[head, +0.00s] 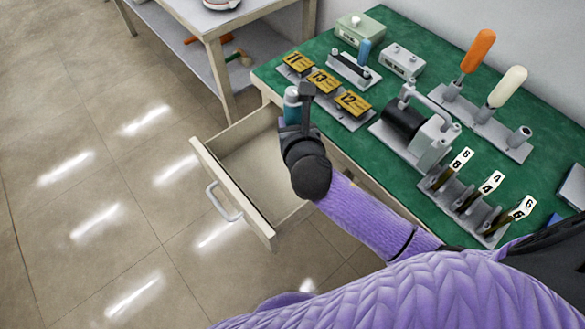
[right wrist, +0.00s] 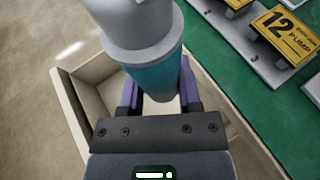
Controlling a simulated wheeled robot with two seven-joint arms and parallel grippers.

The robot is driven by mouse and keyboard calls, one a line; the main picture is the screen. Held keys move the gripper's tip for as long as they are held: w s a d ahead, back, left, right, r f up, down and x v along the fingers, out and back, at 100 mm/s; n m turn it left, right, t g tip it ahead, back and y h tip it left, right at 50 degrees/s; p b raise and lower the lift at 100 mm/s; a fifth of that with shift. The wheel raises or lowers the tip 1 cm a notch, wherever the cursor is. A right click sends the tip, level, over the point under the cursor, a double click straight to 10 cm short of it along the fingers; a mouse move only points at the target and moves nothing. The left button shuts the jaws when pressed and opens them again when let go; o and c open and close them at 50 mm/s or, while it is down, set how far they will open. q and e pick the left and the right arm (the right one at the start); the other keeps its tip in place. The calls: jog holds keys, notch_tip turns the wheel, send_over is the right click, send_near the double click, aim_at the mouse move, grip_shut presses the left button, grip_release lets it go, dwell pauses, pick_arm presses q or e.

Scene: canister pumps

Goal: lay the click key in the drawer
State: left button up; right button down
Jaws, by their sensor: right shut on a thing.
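The click key (head: 291,108), a teal grip with a grey end, is in my right gripper (head: 299,122). In the right wrist view the click key (right wrist: 150,72) stands between the fingers of the right gripper (right wrist: 160,95), its grey end toward the camera. The rest of it is hidden by the hand. The wooden drawer (head: 205,165) is pulled out from the green-topped bench, and its visible inside looks empty. My right gripper is shut on the click key, above the drawer's bench side. The drawer (right wrist: 77,90) also shows beneath it in the right wrist view. My left gripper is not in view.
Yellow number plates (head: 323,81) stand on the green bench top (head: 395,180) close to my gripper. A black canister pump (head: 404,122), numbered tags (head: 460,160) and orange and white handles (head: 478,50) are farther right. A side table (head: 215,22) stands at upper left.

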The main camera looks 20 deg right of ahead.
notch_tip(320, 180, down, 11)
jog(key=b, duration=0.7)
jog(key=shift+f, duration=0.25)
jog(key=shift+r, duration=0.35)
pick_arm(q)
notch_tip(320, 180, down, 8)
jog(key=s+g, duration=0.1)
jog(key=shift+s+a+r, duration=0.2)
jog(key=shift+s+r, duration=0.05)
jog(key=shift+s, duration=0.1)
pick_arm(e)
jog(key=shift+f, duration=0.1)
jog(key=shift+c, duration=1.5)
grip_release()
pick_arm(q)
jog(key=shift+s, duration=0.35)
